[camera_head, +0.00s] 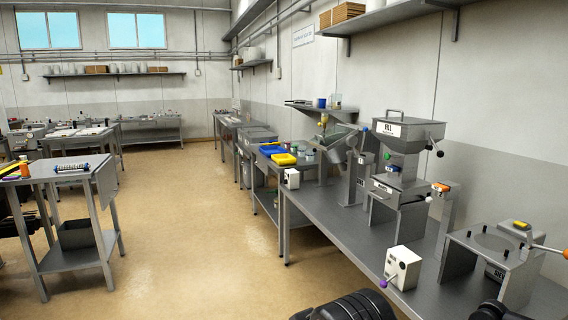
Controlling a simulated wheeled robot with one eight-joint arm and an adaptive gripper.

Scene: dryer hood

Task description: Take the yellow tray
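The yellow tray (284,159) is small in the camera_head view, right of centre. It sits on a grey metal bench (265,177) along the right wall, next to a blue tray (271,150) just behind and left of it. I cannot tell what, if anything, is in the yellow tray. Black parts at the bottom edge look like my own arm. My gripper's fingers are not in view.
A nearer grey bench (345,230) holds a hopper machine (400,135), a white control box with a purple knob (403,268) and other equipment. A wheeled-looking metal table (75,170) stands at left. The tan floor (190,220) between is clear.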

